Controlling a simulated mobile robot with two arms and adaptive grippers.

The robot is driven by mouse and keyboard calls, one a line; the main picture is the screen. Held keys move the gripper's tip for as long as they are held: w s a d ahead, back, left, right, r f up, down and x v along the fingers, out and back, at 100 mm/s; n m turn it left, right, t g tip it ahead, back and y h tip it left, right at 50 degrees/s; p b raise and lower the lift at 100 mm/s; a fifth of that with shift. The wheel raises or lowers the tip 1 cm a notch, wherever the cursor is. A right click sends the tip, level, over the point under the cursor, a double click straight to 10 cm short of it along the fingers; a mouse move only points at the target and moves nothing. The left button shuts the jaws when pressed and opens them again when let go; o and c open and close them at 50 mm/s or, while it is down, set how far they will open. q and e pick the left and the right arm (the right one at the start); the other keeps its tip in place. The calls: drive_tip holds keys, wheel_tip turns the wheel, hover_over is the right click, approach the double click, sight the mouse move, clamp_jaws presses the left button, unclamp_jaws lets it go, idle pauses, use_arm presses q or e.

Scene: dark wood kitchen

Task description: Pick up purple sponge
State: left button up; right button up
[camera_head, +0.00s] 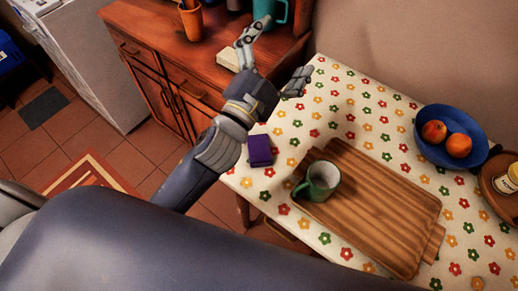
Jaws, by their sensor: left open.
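The purple sponge (260,150) lies on the flowered tablecloth near the left edge of the table (335,105). My left gripper (274,55) is open and empty, with its fingers spread. In the picture it shows above the sponge, towards the back corner of the table and the wooden cabinet. My left wrist and forearm pass just left of the sponge and do not hide most of it. My right gripper does not show.
A wooden board (385,210) with a green mug (318,181) on it is right of the sponge. A blue bowl (430,150) with fruit stands farther right. A wooden cabinet (160,40) with an orange cup (192,22) and a teal container (270,10) is behind.

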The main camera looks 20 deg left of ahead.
use_arm(q)
drive_tip(key=s+d+r+m+g+h, duration=0.3)
drive_tip(key=d+r+m+h, duration=0.1)
drive_tip(key=d+m+h, duration=0.3)
drive_tip(key=s+d+r+m+g+h, duration=0.3)
drive_tip(key=d+r+m+h, duration=0.25)
drive_tip(key=m+h, duration=0.35)
drive_tip(key=s+d+f+m+g+h, duration=0.1)
drive_tip(key=s+d+f+m+g, duration=0.2)
drive_tip(key=s+d+m+g, duration=0.55)
drive_tip(key=m+g+y, duration=0.6)
drive_tip(key=m+y, duration=0.7)
drive_tip(key=y, duration=0.9)
hover_over(259, 148)
drive_tip(key=shift+n, duration=0.25)
wheel_tip(259, 148, down, 29)
drive_tip(key=shift+w+f+p, duration=0.15)
drive_tip(key=shift+p, duration=0.2)
drive_tip(key=f+p, duration=0.1)
drive_tip(key=f, duration=0.3)
drive_tip(key=shift+s+f, duration=0.15)
drive_tip(key=shift+s, duration=0.05)
drive_tip(key=shift+w+f, duration=0.1)
drive_tip(key=shift+f, duration=0.35)
drive_tip(key=c, duration=0.8)
